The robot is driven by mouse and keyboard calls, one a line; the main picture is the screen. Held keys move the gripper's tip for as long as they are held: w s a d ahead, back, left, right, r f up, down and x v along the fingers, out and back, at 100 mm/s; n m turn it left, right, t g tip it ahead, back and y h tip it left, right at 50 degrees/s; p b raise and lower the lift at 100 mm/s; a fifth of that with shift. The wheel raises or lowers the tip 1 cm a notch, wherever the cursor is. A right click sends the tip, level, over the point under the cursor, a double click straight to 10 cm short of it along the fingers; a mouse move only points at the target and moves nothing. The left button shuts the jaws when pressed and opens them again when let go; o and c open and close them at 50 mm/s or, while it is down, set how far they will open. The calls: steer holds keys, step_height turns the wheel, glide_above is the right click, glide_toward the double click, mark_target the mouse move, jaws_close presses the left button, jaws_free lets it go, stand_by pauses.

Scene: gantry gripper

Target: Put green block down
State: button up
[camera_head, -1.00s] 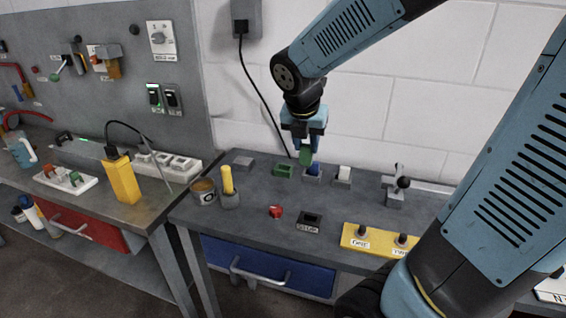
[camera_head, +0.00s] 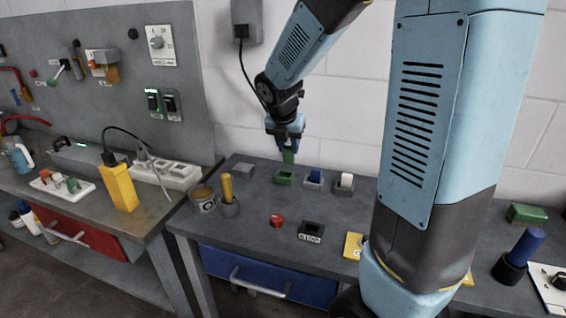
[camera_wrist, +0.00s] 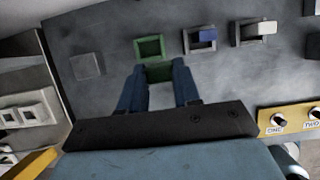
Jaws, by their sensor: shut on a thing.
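My gripper (camera_head: 287,150) is shut on a green block (camera_head: 289,157) and holds it above the back of the grey bench. In the wrist view the green block (camera_wrist: 159,72) sits between the two blue fingers (camera_wrist: 159,86), which hide part of it. A green square socket (camera_head: 284,178) stands on the bench just below and slightly left of the block in the head view. In the wrist view the green socket (camera_wrist: 149,48) lies just beyond the block, with its dark opening in sight. The block appears apart from the socket.
A socket with a blue block (camera_head: 314,178) and one with a white block (camera_head: 345,182) stand right of the green socket. A plain grey block (camera_head: 244,168) lies to the left. A cup with a yellow rod (camera_head: 228,190), a red button (camera_head: 277,220) and a tin (camera_head: 203,197) stand nearer.

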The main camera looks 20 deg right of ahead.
mark_target(284, 154)
steer(key=w+f, duration=0.3)
steer(key=f, duration=0.1)
steer(key=shift+w+f, duration=0.35)
steer(key=shift+w, duration=0.05)
steer(key=shift+w+f, duration=0.15)
steer(key=shift+f, duration=0.2)
step_height(284, 154, down, 3)
steer(key=shift+r, duration=0.15)
steer(key=o, duration=1)
